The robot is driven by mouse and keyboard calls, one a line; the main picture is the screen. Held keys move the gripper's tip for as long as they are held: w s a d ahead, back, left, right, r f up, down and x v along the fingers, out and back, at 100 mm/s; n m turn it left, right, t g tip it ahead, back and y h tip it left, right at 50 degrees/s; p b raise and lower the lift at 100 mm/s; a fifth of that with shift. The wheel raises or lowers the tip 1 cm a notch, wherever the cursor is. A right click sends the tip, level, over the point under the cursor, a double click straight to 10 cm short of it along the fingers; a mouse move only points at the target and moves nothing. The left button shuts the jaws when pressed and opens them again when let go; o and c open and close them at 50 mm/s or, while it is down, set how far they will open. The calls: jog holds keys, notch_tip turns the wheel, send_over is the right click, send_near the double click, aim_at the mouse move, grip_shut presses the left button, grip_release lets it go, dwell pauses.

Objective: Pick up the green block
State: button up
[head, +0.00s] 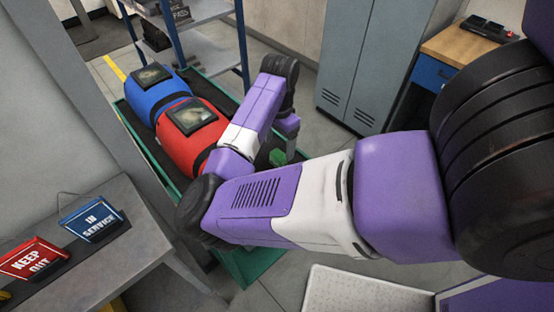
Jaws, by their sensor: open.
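The green block (277,157) is a small green piece on the dark-topped, green-rimmed bench, partly hidden by my arm. My gripper (288,152) points downward just right of the block in the picture, its fingers small and grey. The jaws are open, and no held object shows. I cannot tell from this view whether a finger touches the block or how high the fingertips are above the bench.
A red welding helmet (186,140) and a blue welding helmet (155,92) stand on the bench (262,258), left of my arm. A shelf (212,48) stands behind. A grey table (135,245) at left holds "KEEP OUT" (33,258) and "IN SERVICE" (92,220) signs. Grey lockers (375,60) stand beyond.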

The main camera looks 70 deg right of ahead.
aim_at(278, 155)
jog(key=shift+w+a+f+p, duration=0.1)
jog(key=shift+f+p, duration=0.2)
jog(key=shift+f, duration=1.4)
jog(key=shift+w+f+p, duration=0.1)
jog(key=shift+f+p, duration=0.15)
jog(key=shift+f, duration=1.45)
jog(key=shift+c, duration=0.2)
jog(key=c, duration=1.4)
